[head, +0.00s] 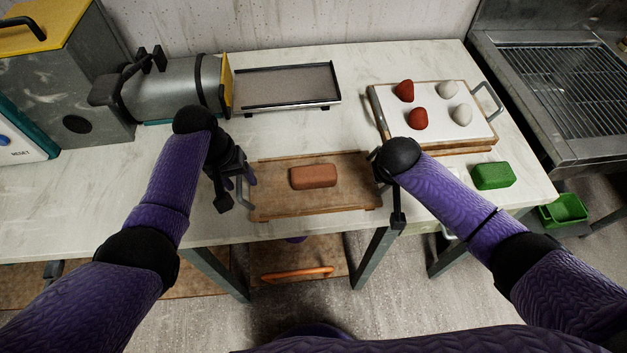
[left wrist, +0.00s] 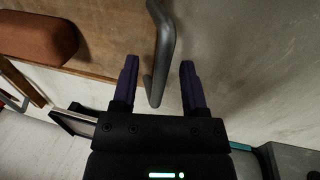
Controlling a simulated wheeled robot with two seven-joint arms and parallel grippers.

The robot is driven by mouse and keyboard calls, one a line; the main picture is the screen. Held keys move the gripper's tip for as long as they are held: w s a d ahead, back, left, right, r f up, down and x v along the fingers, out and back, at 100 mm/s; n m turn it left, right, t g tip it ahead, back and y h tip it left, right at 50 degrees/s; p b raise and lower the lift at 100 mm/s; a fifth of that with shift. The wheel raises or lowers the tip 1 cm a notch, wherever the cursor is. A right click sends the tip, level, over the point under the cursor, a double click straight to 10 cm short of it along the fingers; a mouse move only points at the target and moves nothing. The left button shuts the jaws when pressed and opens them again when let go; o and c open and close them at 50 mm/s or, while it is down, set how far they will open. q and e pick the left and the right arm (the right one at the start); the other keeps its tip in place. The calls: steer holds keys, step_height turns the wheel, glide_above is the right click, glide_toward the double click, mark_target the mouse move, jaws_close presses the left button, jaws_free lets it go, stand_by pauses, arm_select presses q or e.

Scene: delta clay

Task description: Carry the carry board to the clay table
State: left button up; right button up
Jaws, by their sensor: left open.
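A brown wooden board (head: 270,203), likely the carry board, lies on the pale worktable (head: 350,60) near its front edge. A reddish-brown clay block (head: 313,177) rests on it. The block also shows in the left wrist view (left wrist: 38,38). My left gripper (head: 238,187) is at the board's left end. In the left wrist view its open fingers (left wrist: 160,65) stand on either side of the dark bar handle (left wrist: 163,50), without visible grip. My right gripper (head: 396,215) is at the board's right end. Its fingers are mostly hidden by my wrist. Which table is the clay table is unclear.
A white-topped tray (head: 430,99) with red and white lumps sits behind right. A green block (head: 493,176) lies near the right corner. A dark-rimmed tray (head: 286,87) and metal cylinder machine (head: 175,88) stand behind. A metal grated unit (head: 560,80) stands right, a green bin (head: 563,210) below.

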arm_select(q)
steer(key=shift+f, duration=0.2)
arm_select(e)
steer(key=shift+w+f, duration=0.1)
steer(key=shift+f, duration=0.1)
arm_select(q)
steer(key=c, duration=0.5)
arm_select(e)
jaws_close()
arm_select(q)
jaws_close()
steer(key=shift+r, duration=0.1)
arm_select(e)
steer(key=shift+r, duration=0.1)
